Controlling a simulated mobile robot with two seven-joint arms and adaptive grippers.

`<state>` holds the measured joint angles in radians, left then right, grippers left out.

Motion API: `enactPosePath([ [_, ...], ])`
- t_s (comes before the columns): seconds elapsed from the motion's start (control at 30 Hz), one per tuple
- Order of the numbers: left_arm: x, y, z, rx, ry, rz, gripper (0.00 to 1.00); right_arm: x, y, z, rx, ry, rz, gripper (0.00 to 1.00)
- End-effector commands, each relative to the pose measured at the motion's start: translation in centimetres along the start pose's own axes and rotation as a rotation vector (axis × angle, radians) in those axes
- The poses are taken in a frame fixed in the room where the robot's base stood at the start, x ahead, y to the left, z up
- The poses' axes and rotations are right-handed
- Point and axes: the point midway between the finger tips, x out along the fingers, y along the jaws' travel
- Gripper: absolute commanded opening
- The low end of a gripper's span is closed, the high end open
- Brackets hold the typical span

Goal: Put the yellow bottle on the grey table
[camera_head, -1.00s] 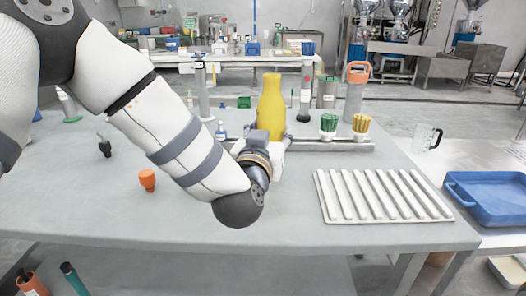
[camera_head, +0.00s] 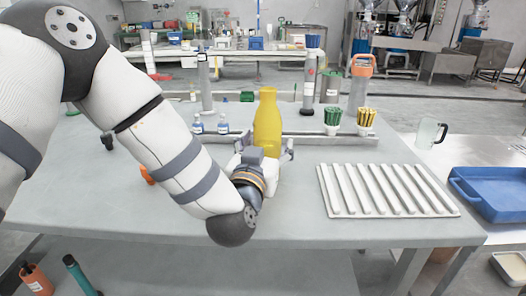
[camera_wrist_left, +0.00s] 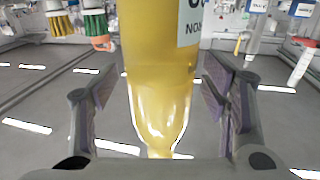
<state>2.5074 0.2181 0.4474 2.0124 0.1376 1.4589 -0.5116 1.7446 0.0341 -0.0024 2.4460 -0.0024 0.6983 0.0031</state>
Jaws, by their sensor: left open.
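The yellow bottle (camera_head: 267,122) stands upright on the grey table (camera_head: 300,220), a little in front of the metal rack. My left gripper (camera_head: 268,145) is low at the bottle, with one finger on each side of it. In the left wrist view, which is upside down, the yellow bottle (camera_wrist_left: 160,60) fills the middle with its neck downward and a pale label on one side. The left fingers (camera_wrist_left: 160,100) are spread with gaps to the bottle. The bottle's base is partly hidden by my gripper in the head view. My right gripper is not seen.
A ribbed white tray (camera_head: 385,190) lies to the right. Behind the bottle, the metal rack (camera_head: 330,142) bears cups of green and yellow-handled brushes. Two small blue-capped bottles (camera_head: 210,125) stand at left. A blue tray (camera_head: 490,192) sits on the side table. The front middle of the grey table is clear.

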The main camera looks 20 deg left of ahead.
Motion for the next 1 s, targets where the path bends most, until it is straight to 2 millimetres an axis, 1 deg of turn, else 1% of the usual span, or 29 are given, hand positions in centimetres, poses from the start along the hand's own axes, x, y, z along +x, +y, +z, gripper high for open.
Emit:
enactPosePath([
  [0.07, -1.1, 0.1, -0.1, 0.001, -0.001, 0.002, 0.68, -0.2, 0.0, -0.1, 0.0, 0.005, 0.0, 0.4],
  [0.4, -8.6, 0.0, -0.1, 0.002, -0.002, 0.003, 0.68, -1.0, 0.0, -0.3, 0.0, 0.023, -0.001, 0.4],
  [0.5, -10.2, 0.1, 0.0, 0.0, -0.002, 0.002, 0.68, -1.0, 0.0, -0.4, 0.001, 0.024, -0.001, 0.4],
  [0.6, -11.2, 0.0, 0.0, 0.0, -0.001, 0.001, 0.68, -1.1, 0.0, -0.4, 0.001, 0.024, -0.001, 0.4],
  [0.67, -11.4, 0.0, -0.1, 0.0, 0.0, 0.0, 0.68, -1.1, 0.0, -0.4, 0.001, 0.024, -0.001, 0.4],
  [1.0, -11.5, 0.0, 0.0, 0.0, 0.0, 0.0, 0.68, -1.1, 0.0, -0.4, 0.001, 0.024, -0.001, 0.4],
])
